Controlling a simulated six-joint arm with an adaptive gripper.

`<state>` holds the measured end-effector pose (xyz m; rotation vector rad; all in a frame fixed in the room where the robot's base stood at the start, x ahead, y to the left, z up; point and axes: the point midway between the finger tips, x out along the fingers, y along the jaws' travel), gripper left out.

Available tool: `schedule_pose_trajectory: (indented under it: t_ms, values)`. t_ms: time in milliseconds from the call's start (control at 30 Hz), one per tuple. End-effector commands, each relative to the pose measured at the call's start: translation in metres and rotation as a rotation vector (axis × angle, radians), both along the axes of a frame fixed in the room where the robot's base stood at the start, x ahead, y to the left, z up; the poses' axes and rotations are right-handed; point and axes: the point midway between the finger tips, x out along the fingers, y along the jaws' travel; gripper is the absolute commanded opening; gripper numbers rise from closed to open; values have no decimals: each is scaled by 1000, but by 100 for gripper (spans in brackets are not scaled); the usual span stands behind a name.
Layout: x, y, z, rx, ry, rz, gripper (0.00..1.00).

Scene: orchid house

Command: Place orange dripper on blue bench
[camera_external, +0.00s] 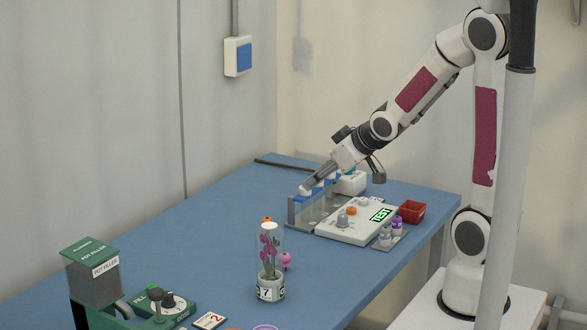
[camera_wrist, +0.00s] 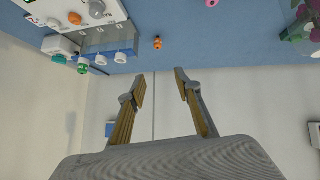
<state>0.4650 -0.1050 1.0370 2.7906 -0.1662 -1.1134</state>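A small orange dripper (camera_wrist: 157,43) sits on the blue bench (camera_wrist: 190,32) in the wrist view, apart from the rack. An orange top, likely the same dripper (camera_external: 266,220), shows in the external view behind the clear orchid cylinder, with its lower part hidden. The blue bench (camera_external: 215,240) runs along the wall. My gripper (camera_external: 305,190) is low over the clear rack in the external view. In the wrist view my gripper (camera_wrist: 162,77) has its two fingers apart with nothing between them; the dripper appears beyond the fingertips.
The clear rack (camera_external: 306,209) holds white-topped pieces. Beside it are a white meter (camera_external: 350,226) with an orange knob, a red bin (camera_external: 412,211) and a small vial tray (camera_external: 390,241). The orchid cylinder (camera_external: 270,265), a pink piece (camera_external: 286,260) and a green pot filler (camera_external: 95,270) stand nearer.

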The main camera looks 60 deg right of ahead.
Motion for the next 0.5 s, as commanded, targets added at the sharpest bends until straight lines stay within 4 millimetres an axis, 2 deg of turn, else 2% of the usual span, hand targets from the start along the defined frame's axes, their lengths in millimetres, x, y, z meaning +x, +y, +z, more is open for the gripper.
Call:
schedule_pose_trajectory:
  t_ms: [100,500]
  values:
    - [-16,10,15,5,25,-8,34]
    - [-83,44,49,53,129,-25,34]
